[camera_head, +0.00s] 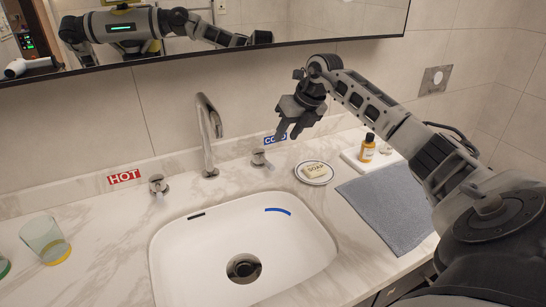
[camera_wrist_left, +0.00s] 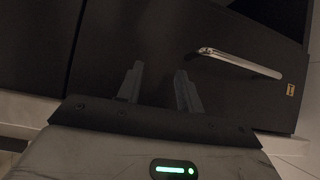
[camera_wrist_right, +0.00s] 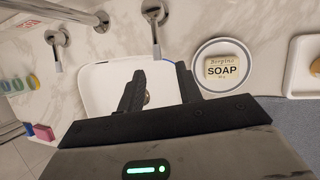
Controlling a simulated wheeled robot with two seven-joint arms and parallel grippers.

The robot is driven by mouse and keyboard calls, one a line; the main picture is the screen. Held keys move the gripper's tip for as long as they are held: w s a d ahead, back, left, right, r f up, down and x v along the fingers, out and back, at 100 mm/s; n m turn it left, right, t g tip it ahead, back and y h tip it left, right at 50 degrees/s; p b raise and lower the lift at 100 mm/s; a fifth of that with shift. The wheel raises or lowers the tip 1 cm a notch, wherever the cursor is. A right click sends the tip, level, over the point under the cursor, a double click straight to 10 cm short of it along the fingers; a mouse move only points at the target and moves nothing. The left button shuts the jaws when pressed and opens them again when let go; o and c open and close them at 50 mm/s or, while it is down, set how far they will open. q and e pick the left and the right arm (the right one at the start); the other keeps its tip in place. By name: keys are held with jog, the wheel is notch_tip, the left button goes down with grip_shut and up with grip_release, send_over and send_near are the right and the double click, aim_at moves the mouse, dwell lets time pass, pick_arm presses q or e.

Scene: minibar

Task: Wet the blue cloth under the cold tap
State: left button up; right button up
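The blue-grey cloth (camera_head: 392,208) lies flat on the counter right of the sink; part of it shows in the right wrist view (camera_wrist_right: 293,118). The cold tap handle (camera_head: 261,160) stands under the blue COLD label, right of the spout (camera_head: 208,135); a chrome handle also shows in the right wrist view (camera_wrist_right: 154,14). No water is visible from the spout. My right gripper (camera_head: 288,132) is open and empty, above the counter near the COLD label. My left gripper (camera_wrist_left: 160,85) is open and empty in front of a dark cabinet front, outside the head view.
The white sink (camera_head: 190,250) has a dark drain. A soap dish (camera_head: 327,178) with soap sits between sink and cloth. A tray (camera_head: 352,159) with an amber bottle (camera_head: 367,148) stands behind the cloth. The hot handle (camera_head: 158,186) and a glass (camera_head: 44,240) are left.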

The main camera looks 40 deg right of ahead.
aim_at(264, 162)
jog(key=p+x, duration=0.1)
jog(key=x, duration=1)
